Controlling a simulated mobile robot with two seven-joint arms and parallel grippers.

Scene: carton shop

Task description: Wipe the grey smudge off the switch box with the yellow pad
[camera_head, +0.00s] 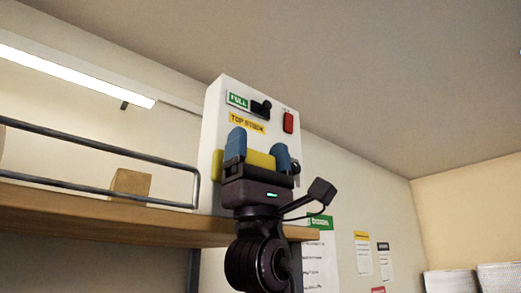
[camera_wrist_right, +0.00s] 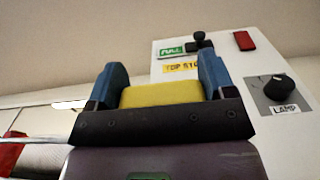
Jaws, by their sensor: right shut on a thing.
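The white switch box (camera_head: 275,92) stands upright at the end of a wooden shelf, and its front also shows in the right wrist view (camera_wrist_right: 235,68). My right gripper (camera_head: 259,143) is shut on the yellow pad (camera_head: 260,160), in front of the box's lower part. In the right wrist view the pad (camera_wrist_right: 161,93) sits between the blue fingers of the gripper (camera_wrist_right: 163,78). I cannot tell whether the pad touches the box. I see no grey smudge; the gripper and pad hide part of the front. My left gripper is out of view.
The shelf (camera_head: 110,219) has a metal rail (camera_head: 100,151) and a small carton (camera_head: 130,184).

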